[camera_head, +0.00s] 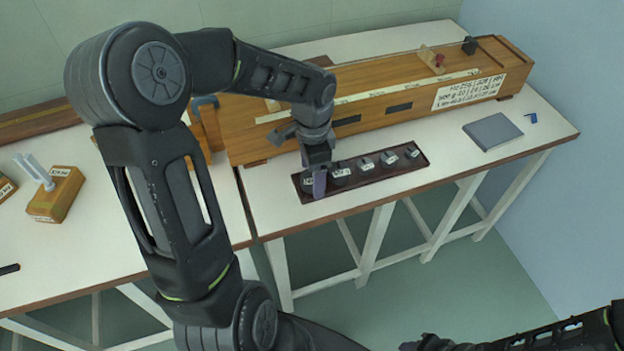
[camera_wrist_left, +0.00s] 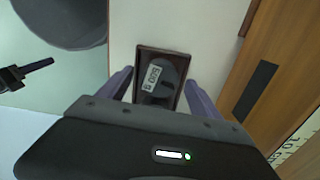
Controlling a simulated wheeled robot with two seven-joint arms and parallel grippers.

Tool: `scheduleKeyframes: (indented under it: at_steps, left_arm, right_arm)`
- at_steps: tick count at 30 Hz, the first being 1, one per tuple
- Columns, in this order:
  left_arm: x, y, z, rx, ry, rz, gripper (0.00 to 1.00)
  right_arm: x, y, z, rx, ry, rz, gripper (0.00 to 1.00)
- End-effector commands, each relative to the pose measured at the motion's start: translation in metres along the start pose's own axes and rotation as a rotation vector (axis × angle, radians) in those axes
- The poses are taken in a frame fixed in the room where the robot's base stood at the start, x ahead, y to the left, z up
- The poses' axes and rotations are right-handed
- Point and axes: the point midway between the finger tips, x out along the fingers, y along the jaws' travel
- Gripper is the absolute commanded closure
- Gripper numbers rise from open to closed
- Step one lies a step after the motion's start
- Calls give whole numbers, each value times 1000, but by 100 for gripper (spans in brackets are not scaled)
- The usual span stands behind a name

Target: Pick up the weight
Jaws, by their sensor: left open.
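Several dark weights with white labels sit in a row in a shallow dark red-brown tray (camera_head: 384,183) on the right bench. My left gripper (camera_head: 318,186) is open, pointing down over the tray's left end and partly hiding the weights there. In the left wrist view, a dark weight (camera_wrist_left: 165,74) labelled 500 g shows in the tray between the two fingers (camera_wrist_left: 152,85). The fingers appear to stand either side of the tray's end; I cannot tell whether they touch anything. My right gripper (camera_head: 424,343) is at the bottom edge, partly cut off, its jaws unclear.
A long wooden spectrometer box (camera_head: 395,92) stands behind the tray. A grey flat box (camera_head: 492,131) and a small blue item (camera_head: 530,118) lie at the bench's right. A wooden block with a pale stand (camera_head: 57,194) is on the left bench. Bare bench (camera_head: 440,128) lies right of the tray.

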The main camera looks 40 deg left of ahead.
Motion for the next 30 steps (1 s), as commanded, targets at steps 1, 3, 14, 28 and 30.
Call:
scheduleKeyframes:
  at_steps: [1, 3, 14, 28, 30]
  left_arm:
    - [0, 0, 0, 0, 0, 0, 26]
    - [0, 0, 0, 0, 0, 0, 26]
    - [-1, 0, 0, -1, 0, 0, 26]
    - [-1, 0, 0, -1, 0, 0, 60]
    - [-1, 0, 0, -1, 0, 0, 66]
  right_arm:
    - [0, 0, 0, 0, 0, 0, 64]
    - [0, 0, 0, 0, 0, 0, 64]
    - [0, 0, 0, 0, 0, 0, 64]
    - [0, 0, 0, 0, 0, 0, 64]
    - [0, 0, 0, 0, 0, 0, 64]
